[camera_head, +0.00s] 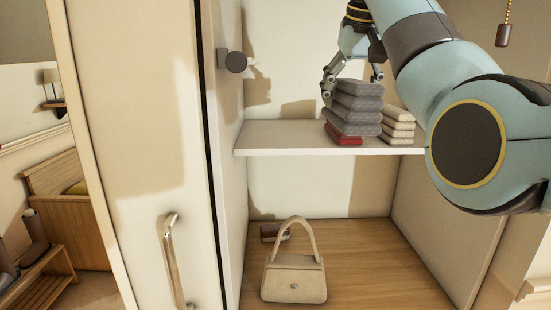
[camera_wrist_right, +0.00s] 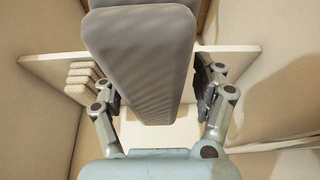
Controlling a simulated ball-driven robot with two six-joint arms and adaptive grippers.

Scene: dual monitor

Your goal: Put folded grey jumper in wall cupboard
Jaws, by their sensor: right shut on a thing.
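The folded grey jumper (camera_head: 355,106) is a thick stack of grey layers inside the wall cupboard (camera_head: 285,138), at its upper shelf. It also fills the top middle of the wrist view (camera_wrist_right: 145,62). My right gripper (camera_head: 352,83) reaches in from above right, shut on the jumper with a finger on each side; the fingers also show in the wrist view (camera_wrist_right: 158,86). A red folded item (camera_head: 345,140) shows just under the jumper's front; I cannot tell whether they touch. My left gripper is not in view.
A beige folded stack (camera_head: 398,126) sits on the shelf close to the jumper's right. The shelf's left part is clear. Below, a cream handbag (camera_head: 294,278) and a small dark item (camera_head: 270,233) stand on the wooden cupboard floor. A tall handled door panel (camera_head: 150,120) stands left.

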